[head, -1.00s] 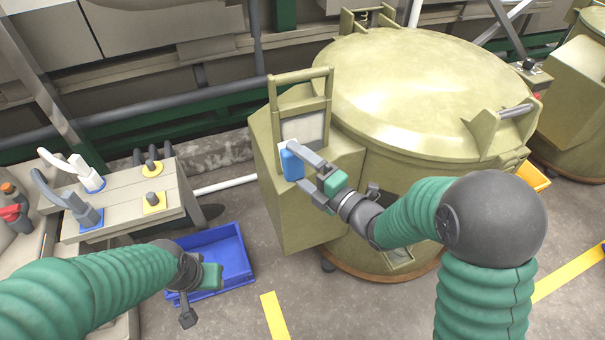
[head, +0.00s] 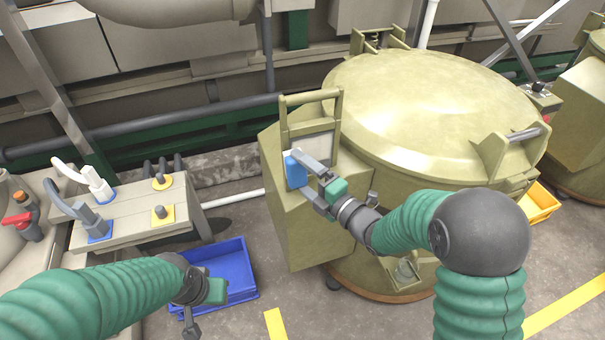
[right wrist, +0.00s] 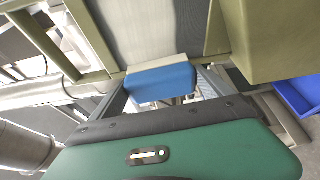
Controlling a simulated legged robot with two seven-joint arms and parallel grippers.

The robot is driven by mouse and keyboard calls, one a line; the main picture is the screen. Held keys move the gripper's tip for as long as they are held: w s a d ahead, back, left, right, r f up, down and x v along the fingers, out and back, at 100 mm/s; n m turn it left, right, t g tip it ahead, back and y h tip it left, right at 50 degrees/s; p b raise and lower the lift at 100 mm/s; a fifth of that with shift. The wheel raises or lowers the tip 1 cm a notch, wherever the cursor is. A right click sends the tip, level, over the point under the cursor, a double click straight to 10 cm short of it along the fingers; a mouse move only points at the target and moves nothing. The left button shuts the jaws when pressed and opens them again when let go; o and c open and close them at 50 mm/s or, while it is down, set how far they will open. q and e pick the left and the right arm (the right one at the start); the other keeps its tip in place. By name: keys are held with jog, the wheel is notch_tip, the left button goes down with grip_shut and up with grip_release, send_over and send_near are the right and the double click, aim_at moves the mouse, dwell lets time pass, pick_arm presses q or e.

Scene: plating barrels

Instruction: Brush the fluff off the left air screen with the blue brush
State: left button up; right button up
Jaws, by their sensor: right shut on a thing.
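The left air screen (head: 312,147) is a pale grey panel in an olive frame on the front box of the large olive barrel. My right gripper (head: 314,181) is shut on the blue brush (head: 296,170), at the lower left of the screen. In the right wrist view the brush (right wrist: 162,84) has a pale bristle edge towards the screen (right wrist: 160,28); I cannot tell whether it touches. I can make out no fluff on the visible part. My left gripper (head: 200,312) hangs by the blue bin; its fingers are unclear.
A blue bin (head: 247,291) stands on the floor left of the barrel (head: 430,110). A bench (head: 140,231) at the left carries a white-handled and a grey-handled tool and yellow-based knobs.

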jog(key=shift+w+a, duration=0.3)
jog(key=shift+w, duration=0.5)
jog(key=shift+d, duration=0.1)
